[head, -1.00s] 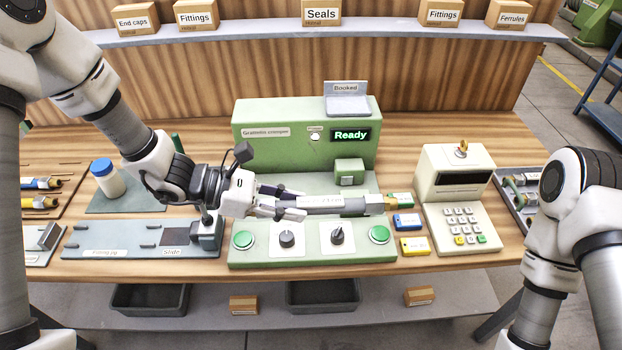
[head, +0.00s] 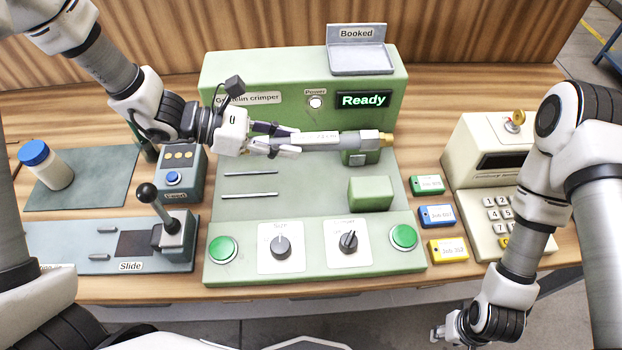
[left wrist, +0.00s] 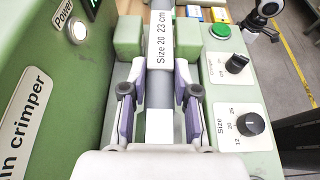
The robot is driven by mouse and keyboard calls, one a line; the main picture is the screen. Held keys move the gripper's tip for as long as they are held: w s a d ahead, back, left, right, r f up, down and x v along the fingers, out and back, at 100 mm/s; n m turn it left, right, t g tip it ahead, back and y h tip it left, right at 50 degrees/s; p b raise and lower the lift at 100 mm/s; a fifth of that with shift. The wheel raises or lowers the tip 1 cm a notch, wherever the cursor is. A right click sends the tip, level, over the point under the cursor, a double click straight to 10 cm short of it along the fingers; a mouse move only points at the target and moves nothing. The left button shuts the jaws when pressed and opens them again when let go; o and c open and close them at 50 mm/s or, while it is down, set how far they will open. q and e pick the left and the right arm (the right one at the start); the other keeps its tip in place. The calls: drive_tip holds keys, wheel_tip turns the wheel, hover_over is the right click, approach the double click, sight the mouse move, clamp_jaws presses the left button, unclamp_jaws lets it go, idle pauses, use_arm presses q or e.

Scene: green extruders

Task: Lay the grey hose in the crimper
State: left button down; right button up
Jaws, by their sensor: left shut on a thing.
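The grey hose (head: 318,138) has a white label and a brass end fitting (head: 373,139) at its right end. My left gripper (head: 284,144) is shut on the hose, which lies level across the green crimper (head: 222,88). In the head view the hose overlaps the rear green block (head: 358,158), with the front block (head: 370,194) clear nearer me. In the left wrist view the hose (left wrist: 160,70) lines up between the two blocks (left wrist: 128,36); it appears above them, but its height is hard to judge. My right gripper (head: 452,332) hangs low at the front edge; its fingers are unclear.
The crimper's front panel has green buttons (head: 222,248) and two knobs (head: 281,247); its display reads Ready. A slide with a lever (head: 165,212) and a blue-button box (head: 180,172) stand left. Coloured tags (head: 437,216) and a keypad machine (head: 478,150) stand right.

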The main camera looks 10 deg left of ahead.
sight(289, 182)
use_arm(q)
wheel_tip(289, 182, down, 9)
drive_tip(key=shift+w+f+p, duration=0.1)
drive_tip(key=shift+f+p, duration=0.1)
drive_tip(key=shift+p, duration=0.3)
drive_tip(key=shift+w+a+f, duration=0.1)
drive_tip(key=shift+f, duration=0.35)
drive_tip(key=shift+f+b, duration=0.15)
drive_tip(key=shift+b, duration=0.15)
drive_tip(key=c, duration=0.9)
unclamp_jaws()
drive_tip(key=shift+o, duration=0.2)
